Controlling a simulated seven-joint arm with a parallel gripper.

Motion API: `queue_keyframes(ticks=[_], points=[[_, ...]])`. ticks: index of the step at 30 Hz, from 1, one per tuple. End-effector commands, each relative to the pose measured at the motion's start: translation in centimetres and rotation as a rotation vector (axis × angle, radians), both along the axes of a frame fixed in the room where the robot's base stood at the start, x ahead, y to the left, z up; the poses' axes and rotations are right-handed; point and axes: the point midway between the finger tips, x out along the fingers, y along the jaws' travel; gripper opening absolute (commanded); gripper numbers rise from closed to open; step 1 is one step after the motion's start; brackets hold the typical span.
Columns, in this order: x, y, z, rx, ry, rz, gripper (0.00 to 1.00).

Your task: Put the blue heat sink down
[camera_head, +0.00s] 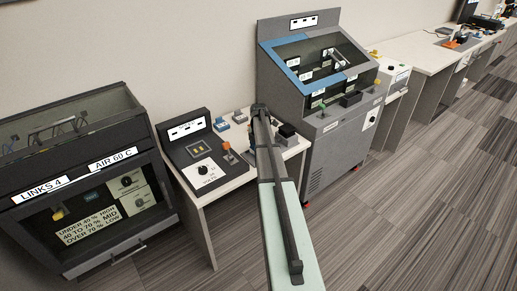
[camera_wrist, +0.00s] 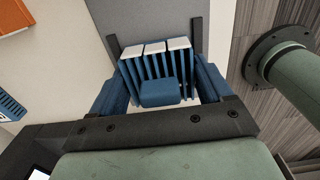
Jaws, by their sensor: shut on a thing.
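The blue heat sink (camera_wrist: 158,66) shows in the wrist view, with upright blue fins, pale top strips and a blue block on its near side. My gripper (camera_wrist: 155,40) is shut on it, one finger on each side. The surface beneath it is mostly hidden, so I cannot tell whether it touches anything. In the head view my own arm covers the gripper and the heat sink at the white table (camera_head: 237,180).
A second blue finned piece (camera_wrist: 10,106) lies at the left in the wrist view, below an orange object (camera_wrist: 24,16). In the head view, small blue pieces (camera_head: 221,124) stand on the table beside a dark control panel (camera_head: 190,142). A grey machine (camera_head: 335,140) stands to the right.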

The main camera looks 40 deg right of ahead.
Motion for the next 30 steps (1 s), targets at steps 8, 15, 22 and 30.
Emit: queue_keyframes(ticks=[8,15,22,30], points=[[0.0,0.0,-0.2,0.0,0.0,0.0,0.96],[0.0,0.0,-0.2,0.0,0.0,0.0,1.0],[0.0,0.0,1.2,-0.001,-0.001,0.0,1.0],[0.0,0.0,6.0,-0.001,-0.002,0.0,1.0]])
